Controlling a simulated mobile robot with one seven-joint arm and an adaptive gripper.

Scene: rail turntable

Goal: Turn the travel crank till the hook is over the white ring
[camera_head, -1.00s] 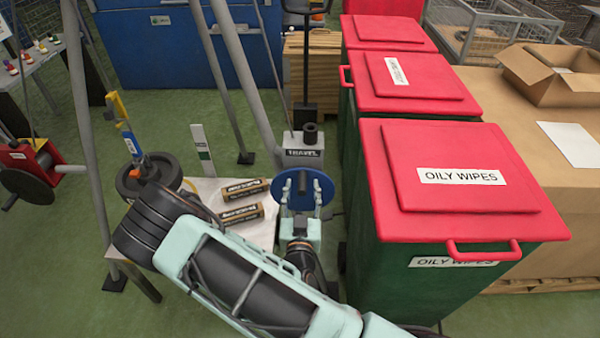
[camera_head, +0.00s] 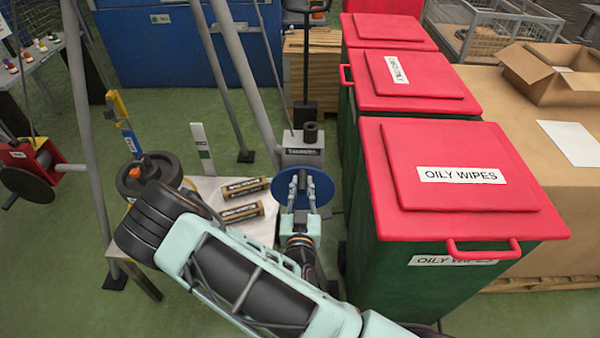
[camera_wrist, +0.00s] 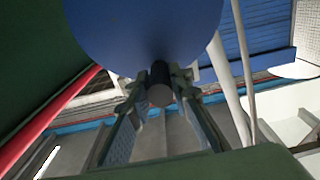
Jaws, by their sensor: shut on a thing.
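The travel crank is a blue disc (camera_head: 322,187) on a grey post marked TRAVEL (camera_head: 301,158), at the edge of a small light table. My gripper (camera_head: 302,192) is at the near face of the disc. In the wrist view, the disc (camera_wrist: 145,30) fills the top, and my two fingers (camera_wrist: 160,100) close around a dark round crank handle (camera_wrist: 160,86) below its middle. The handle's contact sides are partly hidden by the fingers. I cannot make out the hook or the white ring in either view.
Red-lidded bins (camera_head: 465,180) stand close on the right of the crank. Grey poles (camera_head: 90,140) rise at the left. A red winch (camera_head: 25,170) is further left.

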